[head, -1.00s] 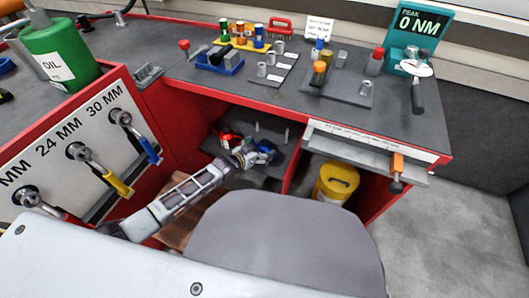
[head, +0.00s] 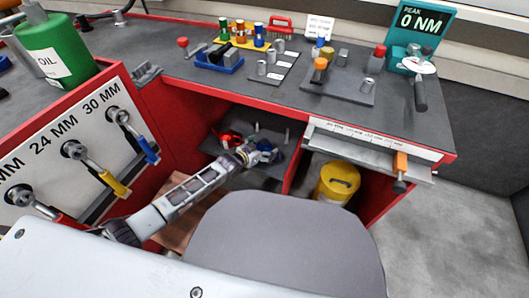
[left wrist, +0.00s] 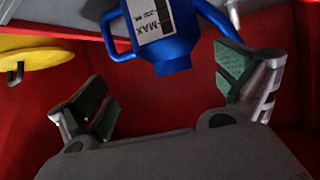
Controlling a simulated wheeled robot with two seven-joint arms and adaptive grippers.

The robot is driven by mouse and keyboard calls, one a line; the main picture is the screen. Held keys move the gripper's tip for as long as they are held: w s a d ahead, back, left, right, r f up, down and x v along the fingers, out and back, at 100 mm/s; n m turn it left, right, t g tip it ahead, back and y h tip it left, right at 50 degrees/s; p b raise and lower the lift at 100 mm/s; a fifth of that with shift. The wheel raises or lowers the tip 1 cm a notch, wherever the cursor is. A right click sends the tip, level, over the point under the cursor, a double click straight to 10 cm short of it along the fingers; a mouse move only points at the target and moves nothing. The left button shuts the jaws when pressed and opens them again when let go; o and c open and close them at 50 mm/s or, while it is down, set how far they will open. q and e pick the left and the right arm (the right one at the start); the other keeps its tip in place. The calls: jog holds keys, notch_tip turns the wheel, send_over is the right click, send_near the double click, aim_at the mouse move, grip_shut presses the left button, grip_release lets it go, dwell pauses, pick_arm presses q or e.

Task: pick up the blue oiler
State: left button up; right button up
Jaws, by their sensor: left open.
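The blue oiler (left wrist: 168,38) has a white label and a loop handle on its left in the left wrist view; its upper part is cut off by the frame. In the head view it is on the grey shelf (head: 271,169) under the bench, mostly hidden behind my left gripper (head: 266,154). In the left wrist view my left gripper (left wrist: 170,90) is open, with its two dark-padded fingers wide apart. The oiler is between and just beyond the fingertips, and no finger visibly grips it. My right gripper is not in view.
A red oiler (head: 229,139) stands left of the blue one on the shelf. A red partition of the bench (head: 296,165) stands to the right, with a yellow bucket (head: 337,184) beyond it. The bench top (head: 200,92) overhangs the shelf. A yellow round object (left wrist: 35,58) shows in the left wrist view.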

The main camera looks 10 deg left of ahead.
aim_at(265, 145)
pick_arm(q)
jog(key=shift+b+x, duration=1.1)
jog(key=shift+x, duration=0.6)
jog(key=shift+a, duration=0.1)
jog(key=c, duration=0.4)
jog(key=shift+f, duration=0.1)
jog(key=c, duration=1)
jog(key=shift+c, duration=0.4)
jog(key=shift+r+p, duration=2.2)
jog(key=shift+r, duration=1.85)
jog(key=shift+r+p, duration=0.45)
jog(key=shift+r, duration=0.6)
